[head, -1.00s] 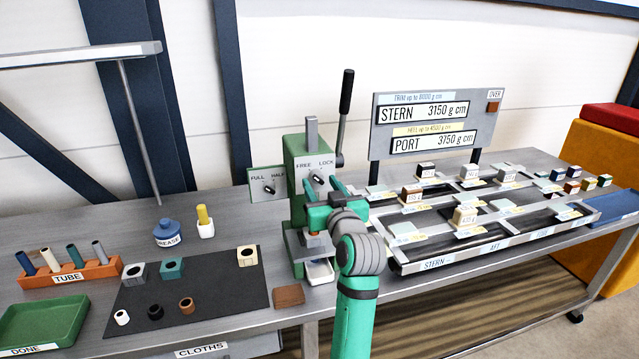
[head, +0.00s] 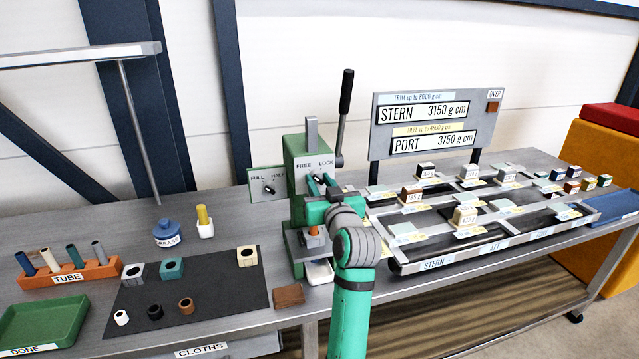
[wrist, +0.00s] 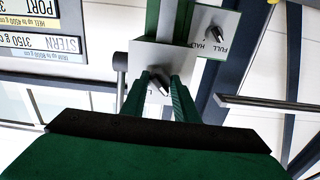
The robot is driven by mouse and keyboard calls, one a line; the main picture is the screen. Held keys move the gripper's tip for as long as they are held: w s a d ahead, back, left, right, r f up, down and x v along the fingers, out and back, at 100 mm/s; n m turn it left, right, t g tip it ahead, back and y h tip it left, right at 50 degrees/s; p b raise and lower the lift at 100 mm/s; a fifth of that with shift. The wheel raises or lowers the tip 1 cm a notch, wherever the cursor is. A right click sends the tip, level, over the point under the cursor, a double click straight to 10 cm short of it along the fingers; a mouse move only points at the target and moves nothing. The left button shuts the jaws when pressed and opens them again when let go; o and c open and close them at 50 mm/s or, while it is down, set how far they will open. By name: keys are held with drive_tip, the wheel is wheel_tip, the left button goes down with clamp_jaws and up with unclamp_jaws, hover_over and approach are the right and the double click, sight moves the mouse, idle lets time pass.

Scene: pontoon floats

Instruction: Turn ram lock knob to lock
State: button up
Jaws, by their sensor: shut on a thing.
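The ram lock knob (wrist: 160,84) sits on a light plate on the front of the green press (head: 299,150). The plate is marked FREE on the left and LOCK on the right in the head view. My gripper (head: 318,182) reaches up to the plate from the front. In the wrist view my gripper (wrist: 162,88) has its two green fingers on either side of the knob, shut on it. The knob shows tilted between the fingertips there, with the picture upside down. Its labels are mostly hidden in that view, so its exact setting is hard to tell.
A FULL/HALF knob plate (head: 267,184) is beside the press on the left. The press's black-handled lever (head: 345,95) rises on the right. A display panel (head: 424,125) and a rack with small blocks (head: 500,246) stand farther right.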

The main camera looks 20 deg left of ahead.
drive_tip(key=m, duration=0.8)
drive_tip(key=shift+m, duration=0.3)
drive_tip(key=m, duration=0.4)
drive_tip(key=shift+a+m, duration=0.1)
drive_tip(key=shift+m, duration=2.4)
drive_tip(key=o, duration=1.1)
drive_tip(key=shift+c, duration=0.2)
